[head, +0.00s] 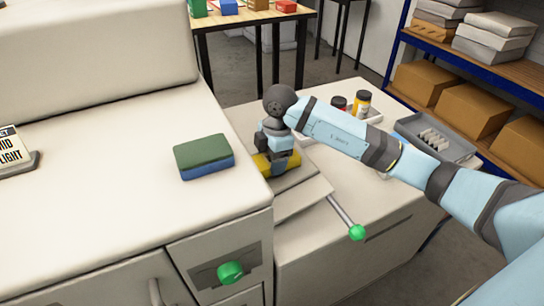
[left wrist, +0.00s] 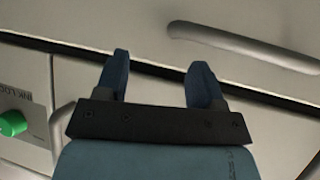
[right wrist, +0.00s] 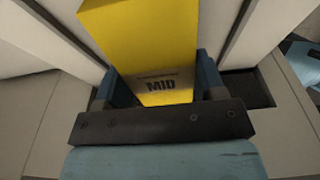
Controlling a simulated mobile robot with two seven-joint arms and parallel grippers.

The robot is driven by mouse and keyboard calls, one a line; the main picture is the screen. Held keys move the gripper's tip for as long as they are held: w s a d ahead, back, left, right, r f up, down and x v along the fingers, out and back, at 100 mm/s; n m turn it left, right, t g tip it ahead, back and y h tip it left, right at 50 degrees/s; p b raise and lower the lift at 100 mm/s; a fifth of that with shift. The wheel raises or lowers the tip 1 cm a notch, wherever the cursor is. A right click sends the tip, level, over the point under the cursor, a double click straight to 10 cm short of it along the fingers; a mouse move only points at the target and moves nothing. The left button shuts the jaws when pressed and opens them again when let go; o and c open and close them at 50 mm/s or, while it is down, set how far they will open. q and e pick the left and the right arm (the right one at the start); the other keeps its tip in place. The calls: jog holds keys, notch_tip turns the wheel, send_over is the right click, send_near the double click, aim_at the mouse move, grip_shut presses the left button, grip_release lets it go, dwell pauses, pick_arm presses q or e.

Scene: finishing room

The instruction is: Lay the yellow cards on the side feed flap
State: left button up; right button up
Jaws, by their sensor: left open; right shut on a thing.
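The yellow cards (head: 291,163) are a thick yellow stack low over the side feed flap (head: 308,193), a pale sloping plate beside the machine. My right gripper (head: 277,168) points down and is shut on the stack. I cannot tell whether the cards touch the flap. My left gripper (left wrist: 158,72) is open and empty in front of a pale panel with a bar handle; it is out of the head view.
A green and blue block (head: 205,157) lies on the machine's top. A lever with a green knob (head: 357,232) sticks out by the flap, and another green knob (head: 230,272) is on the front. A grey tray (head: 435,138) and small jars (head: 362,103) stand on the right.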

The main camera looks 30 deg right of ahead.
jog(key=o, duration=1.1)
jog(key=shift+r, duration=0.1)
jog(key=r, duration=0.4)
jog(key=d+r, duration=0.1)
jog(key=r, duration=0.3)
jog(key=r+p, duration=0.1)
jog(key=r, duration=0.4)
jog(key=shift+d, duration=0.25)
jog(key=shift+s+f, duration=0.1)
